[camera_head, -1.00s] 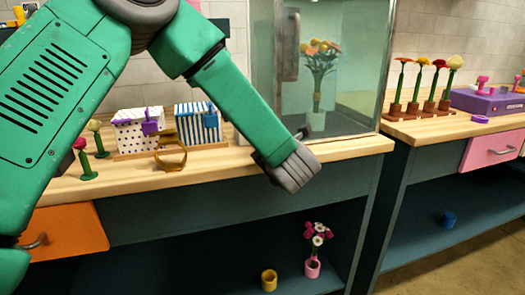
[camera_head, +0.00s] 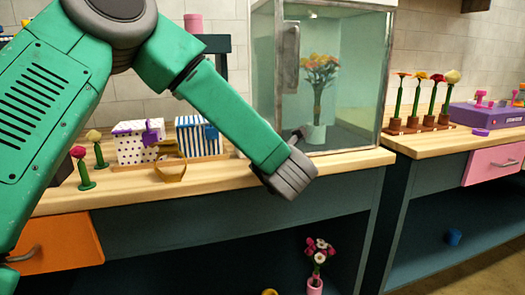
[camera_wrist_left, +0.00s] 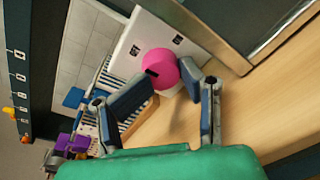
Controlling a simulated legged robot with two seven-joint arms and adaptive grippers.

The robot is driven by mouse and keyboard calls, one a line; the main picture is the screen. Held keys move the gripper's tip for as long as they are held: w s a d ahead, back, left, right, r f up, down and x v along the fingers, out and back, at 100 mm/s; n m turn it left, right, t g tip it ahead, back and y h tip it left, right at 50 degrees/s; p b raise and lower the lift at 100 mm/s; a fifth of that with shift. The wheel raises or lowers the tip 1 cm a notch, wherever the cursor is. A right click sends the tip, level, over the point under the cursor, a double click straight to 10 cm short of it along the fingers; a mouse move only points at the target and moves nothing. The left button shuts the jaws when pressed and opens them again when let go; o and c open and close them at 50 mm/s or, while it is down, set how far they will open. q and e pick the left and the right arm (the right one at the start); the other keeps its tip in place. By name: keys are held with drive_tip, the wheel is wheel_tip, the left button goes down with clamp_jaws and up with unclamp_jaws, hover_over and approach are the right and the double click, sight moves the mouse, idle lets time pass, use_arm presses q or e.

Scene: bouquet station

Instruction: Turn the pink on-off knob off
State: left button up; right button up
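In the left wrist view, the pink knob (camera_wrist_left: 160,66) is round with a short black mark on its face. It sits at the edge of a white panel (camera_wrist_left: 140,42) above the wooden counter. My left gripper (camera_wrist_left: 168,76) has its two fingers apart, with the knob between and just beyond the fingertips; I cannot tell whether they touch it. In the head view, my green left arm crosses in front and hides the knob and most of the gripper. My right gripper is not in view.
A glass cabinet (camera_head: 345,85) with a flower vase (camera_head: 316,133) stands right of my arm. Dotted (camera_head: 130,146) and striped (camera_head: 192,142) boxes and a brown ring-shaped item (camera_head: 172,172) stand left. Several flowers (camera_head: 428,123) and a purple box (camera_head: 492,116) are on the right counter.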

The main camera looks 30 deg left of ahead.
use_arm(q)
drive_tip(key=shift+o, duration=0.8)
drive_tip(key=shift+s+a+r, duration=0.2)
drive_tip(key=shift+s+r, duration=0.05)
drive_tip(key=shift+r, duration=0.05)
drive_tip(key=shift+f, duration=0.1)
drive_tip(key=shift+w+f, duration=0.25)
drive_tip(key=shift+f, duration=0.1)
drive_tip(key=v, duration=1.2)
drive_tip(key=shift+a, duration=0.1)
